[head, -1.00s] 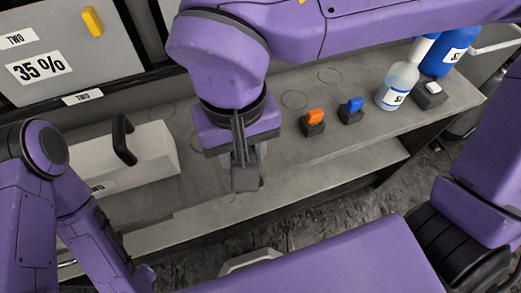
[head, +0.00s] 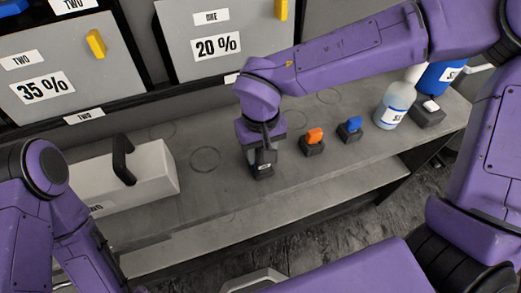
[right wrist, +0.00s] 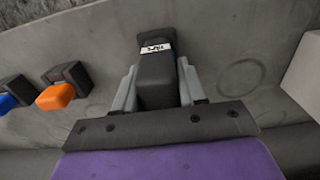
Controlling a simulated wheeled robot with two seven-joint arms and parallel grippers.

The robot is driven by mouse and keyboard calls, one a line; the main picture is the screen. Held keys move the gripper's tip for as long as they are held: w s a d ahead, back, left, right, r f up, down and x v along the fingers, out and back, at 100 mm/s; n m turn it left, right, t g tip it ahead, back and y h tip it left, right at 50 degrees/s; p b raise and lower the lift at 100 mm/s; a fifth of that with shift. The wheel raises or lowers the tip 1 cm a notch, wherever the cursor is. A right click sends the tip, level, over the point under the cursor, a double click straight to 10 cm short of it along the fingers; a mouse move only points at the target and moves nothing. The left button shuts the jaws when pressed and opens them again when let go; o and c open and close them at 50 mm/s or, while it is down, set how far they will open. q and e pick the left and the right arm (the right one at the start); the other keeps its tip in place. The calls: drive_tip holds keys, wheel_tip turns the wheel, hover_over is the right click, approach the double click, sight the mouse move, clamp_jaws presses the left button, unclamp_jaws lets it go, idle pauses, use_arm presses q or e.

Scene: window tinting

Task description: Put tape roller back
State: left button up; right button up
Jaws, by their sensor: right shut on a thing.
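My right gripper (head: 262,155) is low over the grey bench, to the left of the orange-topped tool. In the right wrist view its two pale fingers (right wrist: 157,82) are shut on a dark, block-like tool (right wrist: 157,68), which I take to be the tape roller. The tool's far end is at a small black block (right wrist: 153,42) with a white label. This labelled block also shows in the head view (head: 262,170), at the bench surface. I cannot tell whether the tool is fully seated in it. My left arm shows at the lower left, but its gripper is out of view.
An orange-topped tool (head: 314,137) and a blue-topped tool (head: 354,125) stand in black blocks to the right. Beyond them are a spray bottle (head: 394,105) and a blue bottle (head: 440,78). A white case (head: 150,175) with a black handle stands at left.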

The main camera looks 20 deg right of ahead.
drive_tip(key=shift+s+f, duration=0.1)
drive_tip(key=o, duration=1.2)
wheel_tip(320, 180, up, 12)
drive_tip(key=shift+r+p, duration=0.2)
drive_tip(key=shift+p, duration=0.6)
